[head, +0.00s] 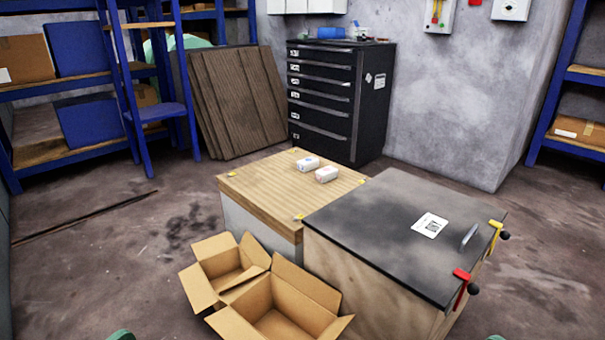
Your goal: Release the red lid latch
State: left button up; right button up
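The red lid latch (462,279) sits at the near right edge of the dark grey lid (370,225), with a black knob beside it. It lies over the lid's edge and hangs down the side of the wooden crate (365,285). A yellow latch (495,230) with a black knob sits farther back on the same edge. The lid lies flat on the crate and bears a small upright handle (470,236) and a white label (430,225). Only small green bits of my arms show at the bottom edge; neither gripper's fingers are in view.
A wood-topped crate (260,185) with two white packages (327,174) adjoins on the left. Open cardboard boxes (235,270) stand in front of it. A black drawer cabinet (325,95) stands behind. The floor right of the lidded crate is clear.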

aim_at(474, 289)
jog(key=k+z, duration=0.1)
jog(key=z, duration=0.4)
jog(key=k+z, duration=0.1)
jog(key=z, duration=0.4)
jog(key=i+j+z, duration=0.45)
jog(key=j, duration=0.15)
jog(key=i+j+z, duration=0.2)
jog(key=j, duration=0.15)
jog(key=i+j+z, duration=0.25)
jog(key=k+j, duration=0.1)
